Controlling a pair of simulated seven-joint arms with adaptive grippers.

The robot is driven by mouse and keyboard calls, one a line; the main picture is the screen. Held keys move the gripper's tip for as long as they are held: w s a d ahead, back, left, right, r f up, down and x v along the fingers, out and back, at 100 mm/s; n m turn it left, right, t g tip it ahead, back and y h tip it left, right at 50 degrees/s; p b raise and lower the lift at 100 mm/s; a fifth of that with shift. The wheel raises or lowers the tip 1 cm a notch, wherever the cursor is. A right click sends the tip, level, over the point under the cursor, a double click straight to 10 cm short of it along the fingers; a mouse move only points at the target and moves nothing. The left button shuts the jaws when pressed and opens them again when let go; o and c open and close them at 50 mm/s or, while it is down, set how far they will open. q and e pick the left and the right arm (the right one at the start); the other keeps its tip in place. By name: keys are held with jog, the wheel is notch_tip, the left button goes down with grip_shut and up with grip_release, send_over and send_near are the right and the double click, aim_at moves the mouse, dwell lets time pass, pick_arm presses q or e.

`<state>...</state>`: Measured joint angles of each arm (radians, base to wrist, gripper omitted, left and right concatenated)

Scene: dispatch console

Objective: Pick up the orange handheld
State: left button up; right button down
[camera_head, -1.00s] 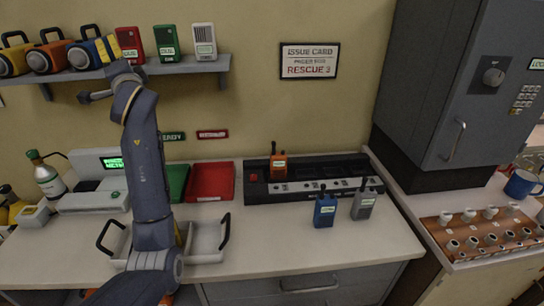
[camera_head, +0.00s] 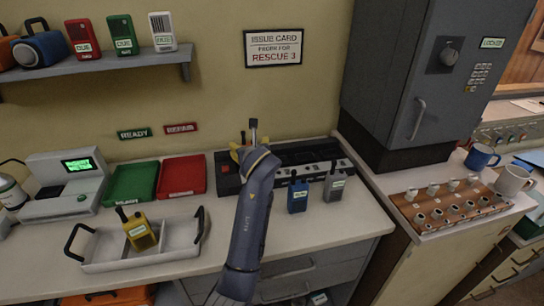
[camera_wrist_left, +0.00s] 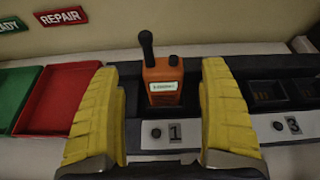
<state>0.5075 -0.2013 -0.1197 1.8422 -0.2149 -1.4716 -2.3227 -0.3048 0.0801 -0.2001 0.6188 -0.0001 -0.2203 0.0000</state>
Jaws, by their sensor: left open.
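The orange handheld (camera_wrist_left: 163,82) stands upright in the charger slot by the number 1 in the left wrist view, with a black antenna and a pale label. In the head view my arm hides it. My left gripper (camera_head: 250,148) is at the left half of the black charging rack (camera_head: 308,157). In the left wrist view its yellow fingers are open and spread to either side of the handheld, with gaps on both sides. No contact shows.
Blue (camera_head: 298,196) and grey (camera_head: 334,186) handhelds stand right of my arm, before the rack. A yellow handheld (camera_head: 140,232) is in the white handled tray (camera_head: 170,255). Green (camera_head: 131,184) and red (camera_head: 181,176) trays lie left. A grey cabinet (camera_head: 402,120) stands right.

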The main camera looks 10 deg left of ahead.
pick_arm(q)
jog(key=shift+d+f, duration=0.15)
jog(key=shift+f, duration=0.35)
jog(key=shift+x, duration=2.4)
jog(key=shift+f, duration=0.15)
jog(key=shift+c, duration=0.5)
jog(key=c, duration=1.5)
